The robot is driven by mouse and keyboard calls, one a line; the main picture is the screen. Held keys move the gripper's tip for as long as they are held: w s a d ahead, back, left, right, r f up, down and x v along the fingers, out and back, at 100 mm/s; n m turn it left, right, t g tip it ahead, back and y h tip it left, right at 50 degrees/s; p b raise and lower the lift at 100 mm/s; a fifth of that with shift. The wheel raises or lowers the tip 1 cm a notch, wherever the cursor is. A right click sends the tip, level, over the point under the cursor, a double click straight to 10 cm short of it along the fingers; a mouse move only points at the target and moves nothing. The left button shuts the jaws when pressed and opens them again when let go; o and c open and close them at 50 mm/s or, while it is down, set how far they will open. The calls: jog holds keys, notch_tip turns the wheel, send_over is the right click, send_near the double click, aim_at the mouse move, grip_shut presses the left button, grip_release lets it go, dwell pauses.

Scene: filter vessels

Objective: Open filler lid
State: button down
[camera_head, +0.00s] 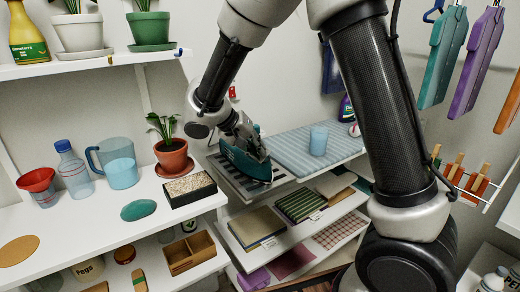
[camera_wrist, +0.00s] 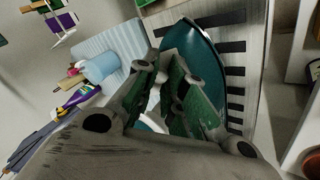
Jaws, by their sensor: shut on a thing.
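A teal iron (camera_head: 249,166) is at the left end of the ironing board, over a metal rest with dark slots (camera_head: 226,174). Its long teal body (camera_wrist: 203,48) also shows in the wrist view, lying along the slotted rest (camera_wrist: 236,75). My gripper (camera_head: 243,138) reaches down onto the iron from above. In the wrist view its dark green fingers (camera_wrist: 184,88) are close together against the iron. They are shut on it, but they hide the part between them. I cannot make out the filler lid, and whether the iron touches the rest is unclear.
A light blue cup (camera_head: 318,140) stands on the striped board (camera_head: 290,150) to the right. A potted plant (camera_head: 171,152) and a box of pale grains (camera_head: 189,189) stand close on the left. Shelves with folded cloths (camera_head: 300,205) lie below.

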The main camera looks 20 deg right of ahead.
jog(key=shift+s+a+f+t+h, duration=0.2)
jog(key=shift+a+t+h, duration=0.3)
jog(key=shift+h, duration=0.9)
jog(key=shift+s+a+f+t+h, duration=0.1)
jog(key=shift+a+f+t+h, duration=0.3)
jog(key=shift+h, duration=1)
jog(key=shift+s+a+f+t+h, duration=0.15)
jog(key=shift+a+t+h, duration=0.4)
jog(key=shift+h, duration=0.85)
jog(key=shift+a, duration=0.1)
jog(key=c, duration=1.7)
grip_release()
jog(key=v, duration=1.2)
